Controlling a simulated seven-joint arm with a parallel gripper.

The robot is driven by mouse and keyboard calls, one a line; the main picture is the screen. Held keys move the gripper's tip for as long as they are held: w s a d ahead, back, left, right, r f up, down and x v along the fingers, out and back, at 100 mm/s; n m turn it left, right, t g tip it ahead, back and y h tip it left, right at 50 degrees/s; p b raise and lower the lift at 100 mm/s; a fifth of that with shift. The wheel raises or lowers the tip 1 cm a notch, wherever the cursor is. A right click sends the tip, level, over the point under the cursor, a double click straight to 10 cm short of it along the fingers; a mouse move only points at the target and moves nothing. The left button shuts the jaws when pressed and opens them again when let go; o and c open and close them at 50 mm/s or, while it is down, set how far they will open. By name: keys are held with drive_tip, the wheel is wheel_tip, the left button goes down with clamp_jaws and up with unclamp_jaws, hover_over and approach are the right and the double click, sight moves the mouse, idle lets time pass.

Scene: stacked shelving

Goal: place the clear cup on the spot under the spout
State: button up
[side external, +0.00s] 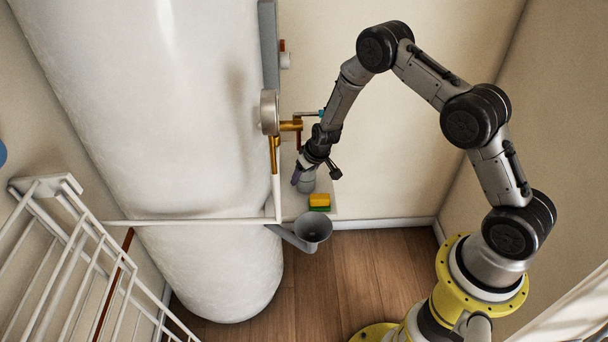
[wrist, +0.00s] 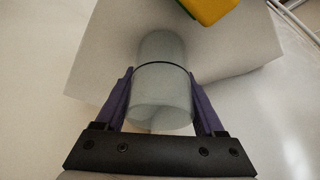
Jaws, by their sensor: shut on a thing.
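The clear cup (wrist: 160,100) is a greyish see-through cylinder with a dark ring around it. It sits between the two purple fingers of my gripper (wrist: 160,78), which is shut on it. In the side view the cup (side external: 308,184) shows as a small grey shape below my gripper (side external: 301,176), over the pale ledge (side external: 328,208). I cannot tell whether it touches the ledge. The brass spout (side external: 298,136) is on the tap fitting above and slightly left of the cup. The spot itself cannot be made out.
A yellow and green sponge-like block (side external: 319,201) lies on the ledge just in front of the cup; its yellow part (wrist: 208,8) shows in the wrist view. A large white tank (side external: 150,130) and white rack (side external: 70,250) stand left.

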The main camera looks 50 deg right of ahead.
drive_tip(key=shift+f, duration=0.1)
drive_tip(key=o, duration=1.3)
drive_tip(key=v, duration=0.7)
drive_tip(key=shift+s+r, duration=0.1)
drive_tip(key=shift+r, duration=0.15)
